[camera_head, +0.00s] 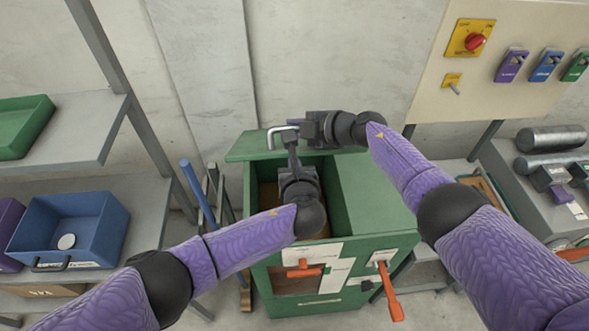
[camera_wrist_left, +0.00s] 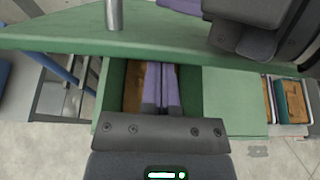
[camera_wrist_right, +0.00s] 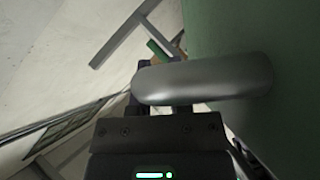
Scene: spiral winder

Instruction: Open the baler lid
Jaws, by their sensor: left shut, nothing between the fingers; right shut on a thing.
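The green baler (camera_head: 370,205) stands in the middle of the head view. Its green lid (camera_head: 246,148) is raised off the top, so the brownish inside shows. A grey metal bar handle (camera_head: 272,137) sits on the lid; it shows large and close in the right wrist view (camera_wrist_right: 205,80). My right gripper (camera_head: 297,129) is shut on this handle. My left gripper (camera_head: 291,145) is shut and empty above the baler's opening, just below and beside the handle. In the left wrist view the lid's edge (camera_wrist_left: 60,40) crosses the top. The left arm hides part of the opening.
Orange-red levers (camera_head: 390,290) stick out of the baler's front. A shelf with a blue bin (camera_head: 75,220) and a green tray (camera_head: 22,125) is at left. A bench with metal cylinders (camera_head: 550,139) is at right, under a switch panel (camera_head: 520,30). Blue-handled tools stand left of the baler.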

